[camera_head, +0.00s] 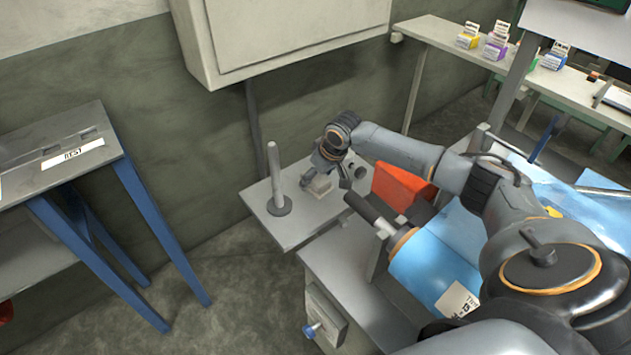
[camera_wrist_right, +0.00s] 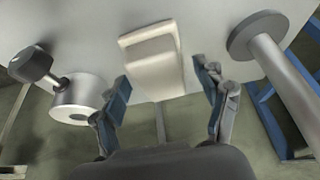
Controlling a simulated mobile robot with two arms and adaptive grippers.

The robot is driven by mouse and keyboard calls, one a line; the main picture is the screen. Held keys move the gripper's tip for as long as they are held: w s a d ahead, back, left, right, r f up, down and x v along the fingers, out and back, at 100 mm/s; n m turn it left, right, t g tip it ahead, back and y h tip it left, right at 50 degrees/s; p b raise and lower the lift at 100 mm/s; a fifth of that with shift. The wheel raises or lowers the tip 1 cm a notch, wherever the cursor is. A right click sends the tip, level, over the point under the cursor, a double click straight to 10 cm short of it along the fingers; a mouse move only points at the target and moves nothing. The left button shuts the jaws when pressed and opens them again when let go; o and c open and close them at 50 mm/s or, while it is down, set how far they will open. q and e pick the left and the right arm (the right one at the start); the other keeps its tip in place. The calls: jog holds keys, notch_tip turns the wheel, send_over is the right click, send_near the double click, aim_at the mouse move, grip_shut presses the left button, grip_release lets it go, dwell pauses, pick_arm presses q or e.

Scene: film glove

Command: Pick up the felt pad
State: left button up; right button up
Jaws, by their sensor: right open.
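The felt pad (camera_head: 320,187) is a small cream block on the grey shelf (camera_head: 300,228), beneath my right gripper (camera_head: 324,177) in the head view. In the right wrist view the pad (camera_wrist_right: 150,58) lies on the pale grey surface, just ahead of and partly between the fingers. My right gripper (camera_wrist_right: 166,92) is open and empty, with a visible gap from each blue-padded finger to the pad. The head view partly hides the pad behind the gripper. My left gripper is not in view.
An upright post on a round base (camera_head: 276,190) stands left of the pad. A metal cylinder (camera_wrist_right: 84,96) with a dark knob stands on its other side. An orange block (camera_head: 400,186) and blue film (camera_head: 430,255) lie to the right. A blue-legged table (camera_head: 60,150) is far left.

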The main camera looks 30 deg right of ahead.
aim_at(317, 177)
jog(key=c, duration=1.3)
jog(key=shift+o, duration=0.2)
jog(key=shift+r, duration=0.15)
notch_tip(317, 177, up, 10)
